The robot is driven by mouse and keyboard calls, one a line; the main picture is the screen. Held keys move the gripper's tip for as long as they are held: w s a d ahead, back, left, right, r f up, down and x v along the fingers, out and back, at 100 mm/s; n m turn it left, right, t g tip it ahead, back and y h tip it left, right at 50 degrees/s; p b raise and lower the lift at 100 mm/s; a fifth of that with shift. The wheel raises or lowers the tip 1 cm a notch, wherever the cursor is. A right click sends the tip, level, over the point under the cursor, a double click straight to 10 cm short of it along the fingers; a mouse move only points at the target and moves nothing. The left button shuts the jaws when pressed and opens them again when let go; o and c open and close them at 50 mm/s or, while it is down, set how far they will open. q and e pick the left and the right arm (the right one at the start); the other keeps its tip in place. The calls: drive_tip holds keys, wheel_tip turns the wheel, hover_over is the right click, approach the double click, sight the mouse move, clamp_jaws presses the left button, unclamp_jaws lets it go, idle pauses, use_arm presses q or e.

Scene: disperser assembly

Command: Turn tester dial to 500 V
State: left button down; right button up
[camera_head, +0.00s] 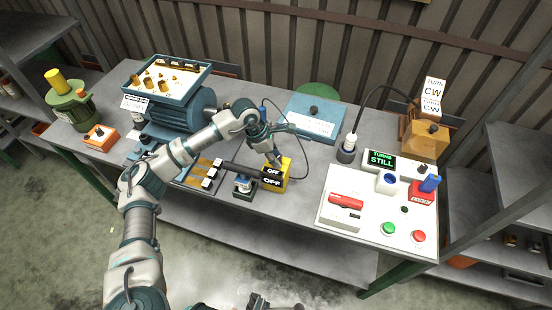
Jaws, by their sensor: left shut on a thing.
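The tester is a small yellow box (284,182) near the front middle of the bench in the head view. Black labels on it read OFF. My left gripper (275,160) reaches down to the top of this box from behind and is shut. Its fingers cover the dial, so the pointer and voltage marks cannot be read. A dark piece at the bottom edge may be part of my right gripper (262,301), but its jaws cannot be made out.
A white panel (335,213) with buttons and a TURNS STILL display (381,161) stands right. A blue motor (195,108) with a parts tray (205,72) stands left. A blue case (312,122) lies behind. A black cable loops behind the yellow box.

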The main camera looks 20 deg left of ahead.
use_arm(q)
drive_tip(key=shift+m+g, duration=0.3)
drive_tip(key=shift+m, duration=0.4)
drive_tip(key=c, duration=0.8)
unclamp_jaws()
drive_tip(key=v, duration=1.2)
drive_tip(key=shift+a+f, duration=0.1)
drive_tip(key=shift+a, duration=0.1)
